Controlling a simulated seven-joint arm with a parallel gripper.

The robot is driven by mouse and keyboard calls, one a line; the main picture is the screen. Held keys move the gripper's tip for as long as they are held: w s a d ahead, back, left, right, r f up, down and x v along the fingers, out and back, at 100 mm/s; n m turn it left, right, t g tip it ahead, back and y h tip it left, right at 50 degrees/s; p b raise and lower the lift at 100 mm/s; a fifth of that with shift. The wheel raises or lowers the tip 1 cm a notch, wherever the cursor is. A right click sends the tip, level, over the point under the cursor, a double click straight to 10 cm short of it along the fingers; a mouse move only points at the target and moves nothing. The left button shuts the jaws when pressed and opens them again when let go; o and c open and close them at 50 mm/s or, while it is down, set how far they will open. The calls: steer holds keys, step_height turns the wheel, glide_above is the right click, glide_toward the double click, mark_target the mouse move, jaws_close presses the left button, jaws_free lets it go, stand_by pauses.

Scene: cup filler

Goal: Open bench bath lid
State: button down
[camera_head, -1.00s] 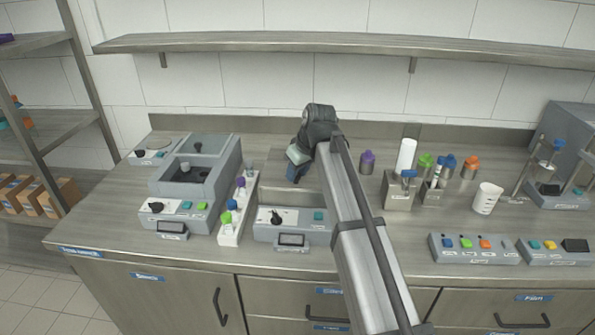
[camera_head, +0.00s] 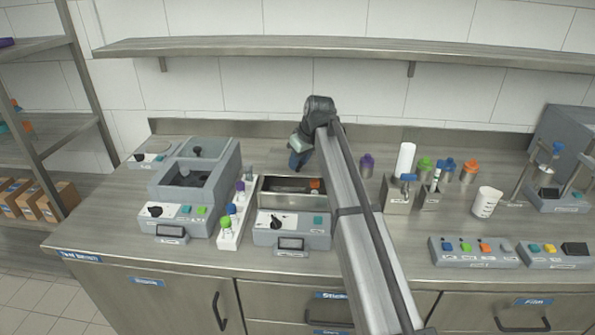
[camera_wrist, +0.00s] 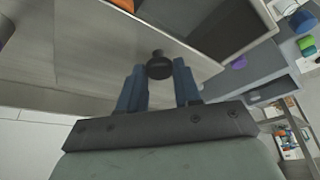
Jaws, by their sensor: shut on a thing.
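The bench bath (camera_head: 292,232) is the grey box at the middle of the counter, with a dial and a small display on its front. Its top is uncovered, showing a dark interior with a small orange thing inside. My gripper (camera_head: 296,160) is behind the bath, partly covered by my arm. In the wrist view, my gripper (camera_wrist: 160,72) is shut on the black knob (camera_wrist: 159,65) of the flat metal lid (camera_wrist: 110,45). The bath's dark opening (camera_wrist: 228,28) shows beside the lid. In the head view I cannot clearly make out the lid.
A larger grey two-part unit (camera_head: 215,190) stands left of the bath. A white rack (camera_head: 229,238) with coloured-cap bottles stands between them. A purple-capped bottle (camera_head: 367,165) and metal holders (camera_head: 398,195) stand to the right. A wall shelf (camera_head: 350,42) runs above.

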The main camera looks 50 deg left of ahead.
steer(key=w+a, duration=0.3)
steer(key=c, duration=0.8)
jaws_free()
steer(key=shift+s, duration=0.1)
steer(key=shift+d, duration=0.1)
steer(key=v, duration=1.3)
steer(key=shift+d+r, duration=0.15)
steer(key=shift+r, duration=0.2)
